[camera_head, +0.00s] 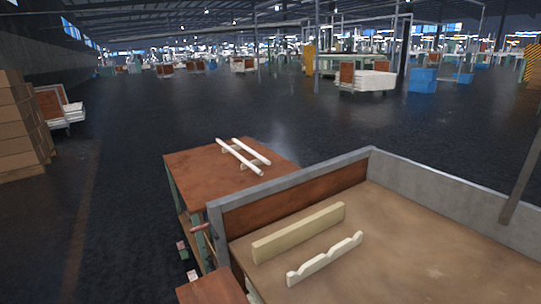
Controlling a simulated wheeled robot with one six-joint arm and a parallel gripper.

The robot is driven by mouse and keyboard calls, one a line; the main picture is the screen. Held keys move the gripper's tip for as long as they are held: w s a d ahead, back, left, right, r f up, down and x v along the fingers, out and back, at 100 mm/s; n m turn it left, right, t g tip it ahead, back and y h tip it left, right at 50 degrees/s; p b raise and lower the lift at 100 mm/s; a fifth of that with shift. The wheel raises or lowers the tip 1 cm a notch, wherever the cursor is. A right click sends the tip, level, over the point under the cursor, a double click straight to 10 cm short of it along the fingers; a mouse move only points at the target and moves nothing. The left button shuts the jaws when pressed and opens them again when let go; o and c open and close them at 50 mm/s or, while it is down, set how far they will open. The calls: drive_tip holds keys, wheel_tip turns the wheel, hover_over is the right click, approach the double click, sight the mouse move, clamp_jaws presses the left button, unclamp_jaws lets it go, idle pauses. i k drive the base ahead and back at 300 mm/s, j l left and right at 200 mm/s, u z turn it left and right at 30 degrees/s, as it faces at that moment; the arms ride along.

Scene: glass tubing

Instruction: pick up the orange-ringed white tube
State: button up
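Two long white tubes lie side by side, slanting, on a rust-brown table. The left tube (238,157) and the right tube (250,151) seem to rest on low pale supports. No orange ring can be made out on either at this size, so I cannot tell which one is the ringed tube. The rust-brown table (190,165) stands beyond and to the left of a walled bench. My gripper does not show in this view, and nothing is seen touching the tubes.
The grey-walled bench (440,185) fills the lower right, holding a cream block (300,232) and a wavy white rack (325,258). Stacked cardboard boxes (20,130) stand at far left. Dark floor is open beyond the table. A dark post (522,178) slants at right.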

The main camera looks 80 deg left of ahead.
sight(257, 171)
drive_tip(key=u, duration=2.5)
drive_tip(key=z, duration=0.55)
drive_tip(key=i+j+z, duration=0.2)
drive_tip(key=j, duration=0.15)
drive_tip(key=i+j+z, duration=0.2)
drive_tip(key=j, duration=0.15)
drive_tip(key=j+z, duration=0.15)
drive_tip(key=j, duration=0.2)
drive_tip(key=i+j+z, duration=0.2)
drive_tip(key=j, duration=0.2)
drive_tip(key=i+j, duration=0.15)
drive_tip(key=j, duration=0.55)
drive_tip(key=i+j+z, duration=0.1)
drive_tip(key=j, duration=0.55)
drive_tip(key=i+j, duration=0.1)
drive_tip(key=j, duration=0.6)
drive_tip(key=i+j+z, duration=0.1)
drive_tip(key=j, duration=0.55)
drive_tip(key=i+j, duration=0.1)
drive_tip(key=j, duration=0.6)
